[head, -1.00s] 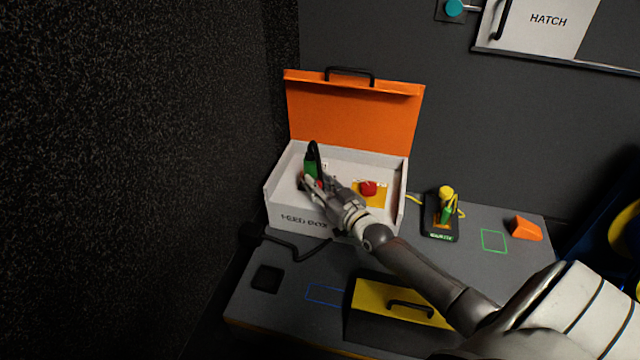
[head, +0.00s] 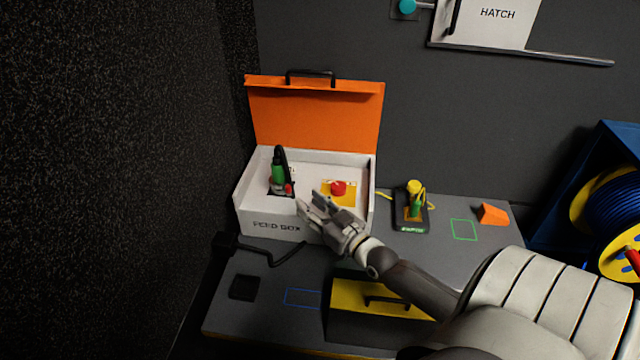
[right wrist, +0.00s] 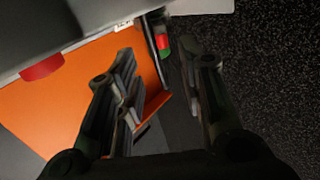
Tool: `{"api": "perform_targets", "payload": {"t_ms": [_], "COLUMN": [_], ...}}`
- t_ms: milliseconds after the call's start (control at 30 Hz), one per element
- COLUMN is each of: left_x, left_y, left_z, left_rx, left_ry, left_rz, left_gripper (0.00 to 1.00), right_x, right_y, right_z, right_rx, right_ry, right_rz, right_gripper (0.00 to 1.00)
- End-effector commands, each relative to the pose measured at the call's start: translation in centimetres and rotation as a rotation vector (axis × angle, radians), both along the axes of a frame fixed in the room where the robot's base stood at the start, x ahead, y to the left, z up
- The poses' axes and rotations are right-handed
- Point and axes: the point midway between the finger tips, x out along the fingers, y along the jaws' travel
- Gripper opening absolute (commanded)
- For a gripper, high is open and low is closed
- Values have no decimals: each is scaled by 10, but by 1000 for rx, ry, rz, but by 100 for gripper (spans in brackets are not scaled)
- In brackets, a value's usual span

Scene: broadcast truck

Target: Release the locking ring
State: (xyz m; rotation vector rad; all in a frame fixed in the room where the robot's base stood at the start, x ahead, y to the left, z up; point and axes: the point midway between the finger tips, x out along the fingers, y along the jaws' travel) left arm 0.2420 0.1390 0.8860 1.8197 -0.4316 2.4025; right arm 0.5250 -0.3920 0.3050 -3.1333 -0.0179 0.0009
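A green connector (head: 278,174) with a black upper part stands at the left inside the white feed box (head: 262,227). A small red part (head: 289,189) shows at its base; I cannot make out a separate locking ring. My right gripper (head: 312,202) is open and empty over the box's front, right of the connector and apart from it. In the right wrist view the two fingers (right wrist: 158,60) stand apart, with the red and green connector (right wrist: 165,48) beyond, between their tips. My left gripper is not in view.
The box's orange lid (head: 316,115) stands open. A red button (head: 338,187) on a yellow plate sits inside at the right. A black device (head: 411,222), an orange wedge (head: 492,214) and a yellow-topped case (head: 350,291) stand on the grey bench (head: 262,316).

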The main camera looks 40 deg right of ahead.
Motion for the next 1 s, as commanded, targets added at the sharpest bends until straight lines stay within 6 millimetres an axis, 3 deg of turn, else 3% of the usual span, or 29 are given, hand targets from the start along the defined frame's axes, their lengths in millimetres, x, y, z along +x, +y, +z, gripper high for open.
{"api": "perform_targets", "payload": {"t_ms": [100,300,1000], "left_x": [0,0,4], "left_y": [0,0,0], "left_z": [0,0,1], "left_rx": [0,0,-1], "left_ry": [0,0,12], "left_rz": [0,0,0], "left_gripper": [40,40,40], "right_x": [-16,-28,-29], "right_y": [0,0,0], "right_z": [-1,0,5], "right_rx": [1,1,1], "right_ry": [1,-1,-1], "right_rz": [1,1,1], "right_gripper": [35,35,35]}}
